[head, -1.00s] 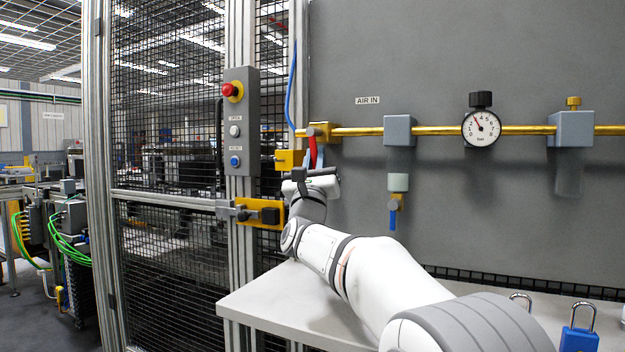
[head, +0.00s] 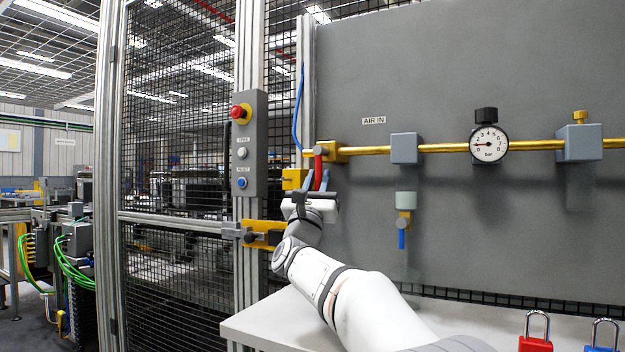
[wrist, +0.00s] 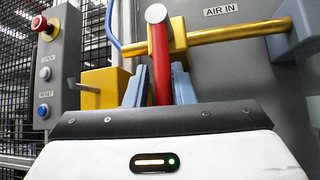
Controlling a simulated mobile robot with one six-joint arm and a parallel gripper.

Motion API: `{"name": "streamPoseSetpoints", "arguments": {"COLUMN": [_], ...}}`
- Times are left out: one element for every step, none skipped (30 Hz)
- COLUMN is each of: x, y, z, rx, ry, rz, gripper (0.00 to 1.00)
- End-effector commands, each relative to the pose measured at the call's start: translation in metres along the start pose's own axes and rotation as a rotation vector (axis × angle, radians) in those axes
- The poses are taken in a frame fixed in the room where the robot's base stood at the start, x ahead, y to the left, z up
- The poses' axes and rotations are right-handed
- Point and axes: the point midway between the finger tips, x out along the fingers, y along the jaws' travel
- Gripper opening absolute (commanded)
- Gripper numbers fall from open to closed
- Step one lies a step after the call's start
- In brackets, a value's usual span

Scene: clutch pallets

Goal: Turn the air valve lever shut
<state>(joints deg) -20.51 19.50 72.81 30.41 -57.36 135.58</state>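The red air valve lever (wrist: 161,62) hangs straight down, across the line of the brass pipe, in the wrist view; its grey rounded end faces the camera. In the head view the lever (head: 318,168) hangs under the brass valve body (head: 336,151) at the pipe's left end. My gripper (wrist: 159,85) has one blue finger on each side of the lever, with narrow gaps showing. In the head view my gripper (head: 317,180) is just below the valve. The pressure gauge (head: 489,144) has its needle pointing left, near 0.
A yellow block (head: 294,179) sits close left of the fingers. A grey button box (head: 243,150) with a red stop button stands on the fence post. Red (head: 535,344) and blue padlocks (head: 601,348) are at lower right.

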Motion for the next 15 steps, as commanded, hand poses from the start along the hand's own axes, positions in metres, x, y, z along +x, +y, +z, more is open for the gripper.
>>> {"name": "streamPoseSetpoints", "arguments": {"x": [0.0002,0.0003,0.0005,0.0006,0.0007,0.0007,0.0008,0.0008,0.0009,0.0009,0.0008,0.0000,-0.0011,-0.0028,-0.0059], "y": [-0.0001,-0.0002,-0.0003,-0.0004,-0.0004,-0.0005,-0.0005,-0.0005,-0.0005,-0.0005,-0.0005,-0.0005,-0.0005,-0.0005,-0.0004], "z": [0.0011,0.0016,0.0022,0.0026,0.0029,0.0032,0.0033,0.0035,0.0037,0.0039,0.0040,0.0041,0.0041,0.0041,0.0042], "rx": [0.000,0.001,0.001,0.001,0.001,0.001,0.001,0.001,0.001,0.001,0.001,0.001,0.001,0.001,0.001], "ry": [-0.002,-0.002,-0.003,-0.004,-0.004,-0.005,-0.005,-0.005,-0.006,-0.006,-0.006,-0.006,-0.006,-0.006,-0.006], "rz": [0.000,-0.001,-0.001,-0.001,-0.001,-0.001,-0.001,-0.001,-0.001,-0.001,-0.002,-0.002,-0.002,-0.001,-0.001], "gripper": [0.27,0.29,0.32,0.35,0.36,0.36,0.36,0.36,0.36,0.36,0.36,0.36,0.36,0.36,0.36]}}
